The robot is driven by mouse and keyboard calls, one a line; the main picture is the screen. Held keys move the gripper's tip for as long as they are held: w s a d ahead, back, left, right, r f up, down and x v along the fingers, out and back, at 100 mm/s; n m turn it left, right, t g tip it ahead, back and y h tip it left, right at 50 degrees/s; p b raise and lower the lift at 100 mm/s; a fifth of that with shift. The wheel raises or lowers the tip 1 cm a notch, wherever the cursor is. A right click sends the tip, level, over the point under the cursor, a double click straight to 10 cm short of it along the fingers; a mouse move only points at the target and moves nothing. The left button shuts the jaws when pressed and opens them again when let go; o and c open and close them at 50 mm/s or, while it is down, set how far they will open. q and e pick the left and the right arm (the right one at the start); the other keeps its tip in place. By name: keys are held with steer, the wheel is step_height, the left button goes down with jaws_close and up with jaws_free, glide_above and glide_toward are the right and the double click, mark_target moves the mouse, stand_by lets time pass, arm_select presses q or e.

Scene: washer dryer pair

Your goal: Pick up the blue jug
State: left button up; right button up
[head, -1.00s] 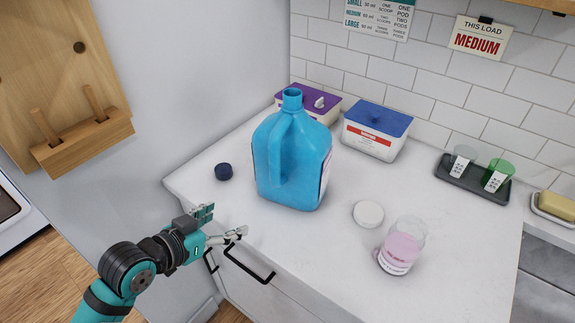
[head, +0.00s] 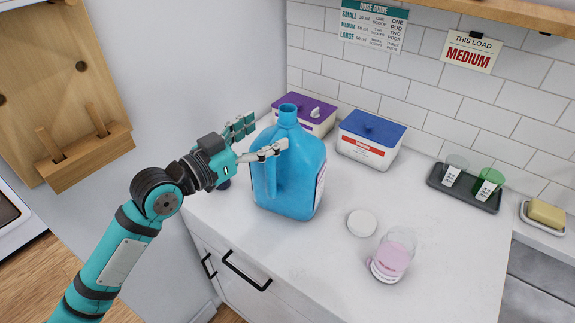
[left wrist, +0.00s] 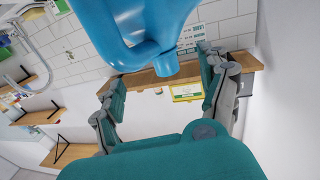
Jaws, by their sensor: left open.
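The blue jug (head: 300,185) stands upright and uncapped on the white counter, its handle on the side towards my left arm. My left gripper (head: 266,136) is open and empty, raised beside the upper handle, with one finger in front of the jug in the head view. I cannot tell whether it touches. In the left wrist view the jug (left wrist: 125,25) fills the top, inverted with its neck pointing down. The open fingers (left wrist: 160,75) show on either side below its handle. My right gripper is not in view.
A white lid (head: 362,223) and a glass with pink contents (head: 392,258) stand to the right. Purple-lidded (head: 305,112) and blue-lidded (head: 370,140) tubs stand behind. A tray (head: 463,190) holds two cups.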

mark_target(281, 122)
arm_select(q)
steer(key=shift+x, duration=0.85)
steer(key=x, duration=0.1)
steer(key=p+x, duration=0.1)
steer(key=x, duration=0.1)
steer(key=p+x, duration=0.1)
steer(key=x, duration=0.1)
steer(key=shift+w+a, duration=0.2)
steer(key=shift+a, duration=0.1)
steer(key=shift+w+d+f, duration=0.1)
steer(key=shift+w+d, duration=0.1)
steer(key=shift+s+a, duration=0.1)
steer(key=shift+c, duration=0.4)
